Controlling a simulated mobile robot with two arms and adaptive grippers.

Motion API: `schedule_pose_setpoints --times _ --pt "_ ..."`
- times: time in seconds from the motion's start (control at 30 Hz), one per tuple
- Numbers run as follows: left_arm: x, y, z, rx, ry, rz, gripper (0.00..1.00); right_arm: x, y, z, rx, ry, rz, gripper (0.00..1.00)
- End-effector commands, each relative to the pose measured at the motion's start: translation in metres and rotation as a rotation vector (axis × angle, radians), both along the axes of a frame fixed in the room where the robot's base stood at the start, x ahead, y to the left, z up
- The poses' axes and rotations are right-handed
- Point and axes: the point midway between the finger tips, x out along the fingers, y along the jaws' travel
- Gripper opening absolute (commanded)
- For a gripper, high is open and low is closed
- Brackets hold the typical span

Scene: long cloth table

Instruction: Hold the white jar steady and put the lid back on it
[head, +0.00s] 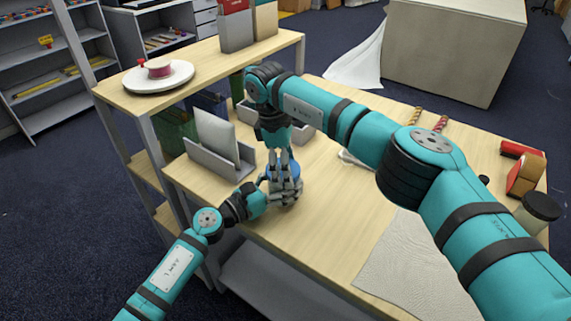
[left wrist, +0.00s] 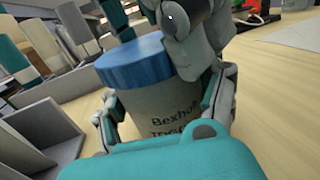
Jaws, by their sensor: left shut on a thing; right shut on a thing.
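The white jar (left wrist: 150,112), greyish in the shade and with dark lettering, stands upright in the left wrist view. Its blue lid (left wrist: 130,63) is on its mouth and looks level; I cannot tell how tightly it sits. My left gripper (head: 284,192) is shut around the jar's body, with a finger on each side in the left wrist view. My right gripper (head: 283,162) comes from above and is shut on the lid, its fingers at the lid's right side in the left wrist view. In the head view the grippers hide most of the jar.
A grey holder (head: 218,160) with a white panel stands just left of the grippers. A grey cloth (head: 415,262) lies at the front right. A dark-lidded jar (head: 538,210) and red-and-tan boxes (head: 523,172) are at the right end. A raised shelf (head: 215,58) runs along the back left.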

Motion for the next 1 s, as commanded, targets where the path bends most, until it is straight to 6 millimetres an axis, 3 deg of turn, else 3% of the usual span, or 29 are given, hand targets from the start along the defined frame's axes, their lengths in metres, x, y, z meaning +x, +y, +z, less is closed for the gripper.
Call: schedule_pose_setpoints --times 0.1,0.23,0.67,0.7,0.8,0.87,1.0 --pt "-0.0005 -0.0004 -0.0008 0.001 0.000 -0.001 0.00 -0.0022 0.0031 0.0005 0.005 0.001 -0.302 0.59" --pt "-0.0008 -0.0006 -0.0011 0.002 0.001 -0.002 0.00 -0.0035 0.0041 0.0004 0.006 0.001 -0.495 0.59" --pt "-0.0011 -0.0010 -0.0014 0.002 0.002 -0.003 0.00 -0.0035 0.0025 0.0004 0.000 -0.002 -0.578 0.59" --pt "-0.0011 -0.0010 -0.0014 0.002 0.002 -0.003 0.00 -0.0035 0.0025 0.0004 0.000 -0.002 -0.578 0.81" --pt "-0.0010 -0.0010 -0.0014 0.002 0.001 -0.003 0.00 -0.0035 0.0024 0.0003 0.000 -0.002 -0.577 0.94" --pt "-0.0009 -0.0009 -0.0014 0.002 0.001 -0.003 0.00 -0.0035 0.0022 0.0002 0.000 -0.002 -0.577 0.99" --pt "-0.0008 -0.0007 -0.0013 0.002 0.001 -0.002 0.00 -0.0036 0.0021 0.0000 -0.001 -0.002 -0.577 0.99"
